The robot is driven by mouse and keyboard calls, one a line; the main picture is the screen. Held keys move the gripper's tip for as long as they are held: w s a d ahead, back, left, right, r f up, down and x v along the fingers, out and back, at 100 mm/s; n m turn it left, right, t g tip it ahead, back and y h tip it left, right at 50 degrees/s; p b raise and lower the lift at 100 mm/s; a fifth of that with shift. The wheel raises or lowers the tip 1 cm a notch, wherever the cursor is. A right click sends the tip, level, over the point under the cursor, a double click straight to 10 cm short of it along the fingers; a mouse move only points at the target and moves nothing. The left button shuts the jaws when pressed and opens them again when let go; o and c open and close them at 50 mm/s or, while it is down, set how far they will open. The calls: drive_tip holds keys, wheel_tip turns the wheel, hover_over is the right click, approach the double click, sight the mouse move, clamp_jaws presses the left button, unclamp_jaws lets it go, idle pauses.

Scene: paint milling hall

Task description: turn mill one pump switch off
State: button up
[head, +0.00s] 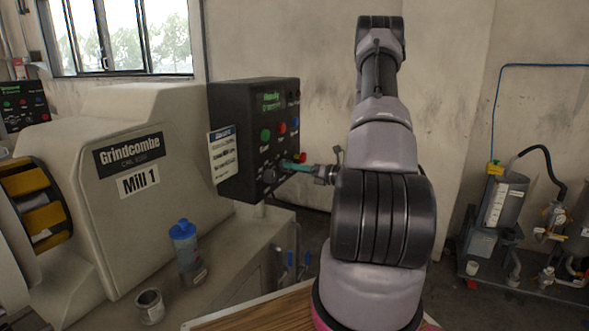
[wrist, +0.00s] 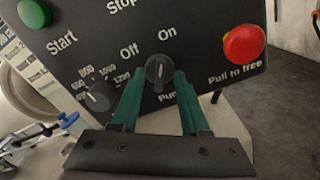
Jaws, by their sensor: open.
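The Mill 1 control box (head: 228,110) is a dark panel on the mill's right end. In the wrist view its black pump switch (wrist: 159,71) is a rotary knob below the words Off and On. The pale mark on the knob appears to point up in the picture, towards On. My gripper (wrist: 158,78) is open, with one teal finger on each side of the knob; I cannot tell whether they touch it. In the head view my gripper (head: 285,165) reaches the panel's lower part from the right and hides the switch.
A red Pull to free button (wrist: 244,44) is right of the switch, a speed dial (wrist: 98,95) is left, and a green Start button (wrist: 35,13) is upper left. A blue-capped bottle (head: 186,250) and a can (head: 149,306) stand below the box.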

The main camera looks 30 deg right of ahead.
clamp_jaws()
drive_tip(key=shift+n, duration=0.4)
drive_tip(key=n, duration=1.1)
idle(0.6)
unclamp_jaws()
